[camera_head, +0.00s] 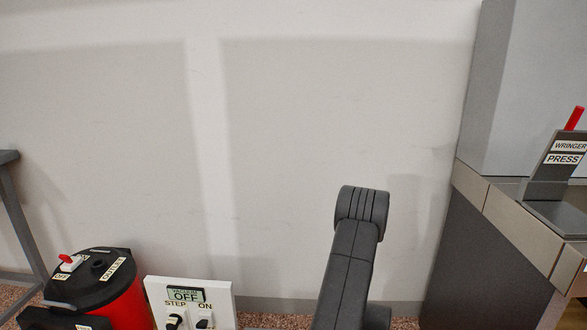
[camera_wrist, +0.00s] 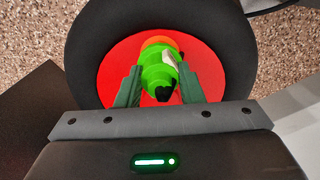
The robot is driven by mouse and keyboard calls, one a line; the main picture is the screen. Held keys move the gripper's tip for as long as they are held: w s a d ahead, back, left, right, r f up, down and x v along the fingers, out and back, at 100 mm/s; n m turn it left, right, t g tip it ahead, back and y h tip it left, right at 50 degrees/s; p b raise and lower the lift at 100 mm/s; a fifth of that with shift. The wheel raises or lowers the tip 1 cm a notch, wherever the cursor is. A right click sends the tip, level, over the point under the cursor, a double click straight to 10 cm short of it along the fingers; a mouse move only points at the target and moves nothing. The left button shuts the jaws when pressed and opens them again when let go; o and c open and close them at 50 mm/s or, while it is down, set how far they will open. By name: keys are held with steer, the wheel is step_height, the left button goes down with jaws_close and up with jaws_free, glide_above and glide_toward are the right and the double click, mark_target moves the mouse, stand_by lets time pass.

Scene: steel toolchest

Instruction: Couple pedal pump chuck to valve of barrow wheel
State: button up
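In the wrist view the barrow wheel is a black tyre (camera_wrist: 92,50) around a red hub (camera_wrist: 115,62). A bright green chuck (camera_wrist: 158,72) with an orange end and a small pale lever sits in front of the hub. My gripper (camera_wrist: 160,68) has one finger on each side of the green chuck, with the tips close against it, and appears shut on it. The valve is not visible; the chuck covers the middle of the hub. I cannot tell whether the chuck touches the valve. The head view shows neither wheel nor chuck.
In the head view, a red canister with black lid (camera_head: 95,285) and a white switch panel (camera_head: 185,300) stand low at left. A bench with a wringer press (camera_head: 555,165) is at right. A grey table leg (camera_head: 22,225) is at far left. Speckled floor (camera_wrist: 35,35) surrounds the wheel.

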jaws_close()
steer(key=shift+f, duration=0.25)
stand_by(0.4)
steer(key=shift+b, duration=0.35)
steer(key=m, duration=0.3)
steer(key=shift+b, duration=0.35)
steer(key=shift+m, duration=1.6)
steer(key=shift+s+f+b, duration=0.1)
steer(key=shift+f+b, duration=0.05)
steer(key=shift+b, duration=0.3)
